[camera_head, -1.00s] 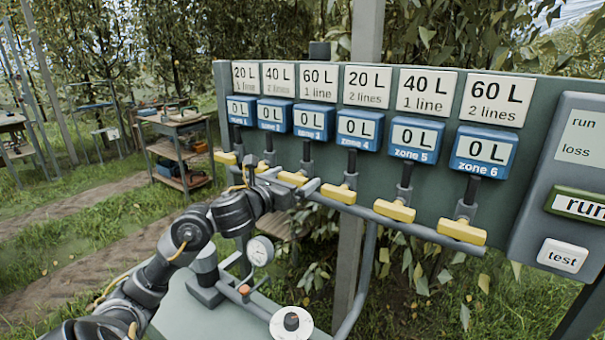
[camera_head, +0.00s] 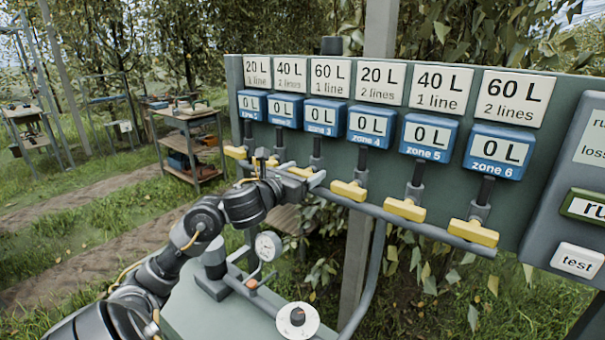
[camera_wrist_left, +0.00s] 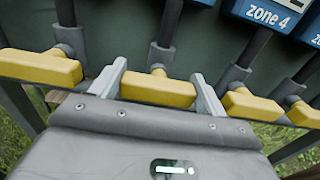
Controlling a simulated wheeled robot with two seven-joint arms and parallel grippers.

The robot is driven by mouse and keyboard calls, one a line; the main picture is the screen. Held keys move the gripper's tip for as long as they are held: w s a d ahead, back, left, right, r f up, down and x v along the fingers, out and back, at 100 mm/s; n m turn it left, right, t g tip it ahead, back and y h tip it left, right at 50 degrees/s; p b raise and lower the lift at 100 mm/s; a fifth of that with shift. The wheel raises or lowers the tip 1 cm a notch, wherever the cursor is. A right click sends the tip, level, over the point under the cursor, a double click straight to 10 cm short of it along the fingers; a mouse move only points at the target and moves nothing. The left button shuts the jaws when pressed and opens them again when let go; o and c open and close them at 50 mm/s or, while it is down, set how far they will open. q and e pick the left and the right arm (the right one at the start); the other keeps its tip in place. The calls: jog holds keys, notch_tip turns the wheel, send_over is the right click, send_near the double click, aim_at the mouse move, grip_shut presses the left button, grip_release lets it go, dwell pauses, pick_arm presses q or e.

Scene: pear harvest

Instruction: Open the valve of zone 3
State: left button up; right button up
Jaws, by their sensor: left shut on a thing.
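The zone 3 valve is a yellow bar handle (camera_head: 301,172) under the blue zone 3 display (camera_head: 321,117), partly hidden by my gripper in the head view. My left gripper (camera_head: 312,180) is at this handle. In the left wrist view, the zone 3 handle (camera_wrist_left: 158,88) lies between the two fingers of my left gripper (camera_wrist_left: 162,90), one finger at each end of the bar. The gripper is shut on it. The bar lies crosswise to its upright pipe. The zone 3 display is too small to read surely. My right gripper is not in view.
The zone 2 handle (camera_wrist_left: 40,66) and zone 4 handle (camera_wrist_left: 250,105) sit close on either side. The zone 5 (camera_head: 405,209) and zone 6 (camera_head: 473,232) handles are farther right. A gauge (camera_head: 268,246) and a round white dial (camera_head: 298,320) stand below the arm.

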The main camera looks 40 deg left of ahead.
pick_arm(q)
jog(key=shift+n, duration=0.3)
jog(key=n, duration=0.4)
jog(key=shift+a, duration=0.2)
jog(key=n, duration=0.2)
jog(key=shift+a+n, duration=0.1)
jog(key=shift+n, duration=0.2)
jog(key=n+p, duration=0.1)
jog(key=n, duration=0.1)
jog(key=shift+a+n, duration=0.1)
jog(key=shift+n, duration=0.3)
jog(key=n+p, duration=0.1)
jog(key=n, duration=0.2)
jog(key=shift+a+f+n+p, duration=0.1)
jog(key=shift+n+p, duration=0.25)
jog(key=shift+n, duration=0.05)
jog(key=shift+f+n+p, duration=0.15)
jog(key=shift+n+p, duration=0.9)
jog(key=shift+n, duration=0.95)
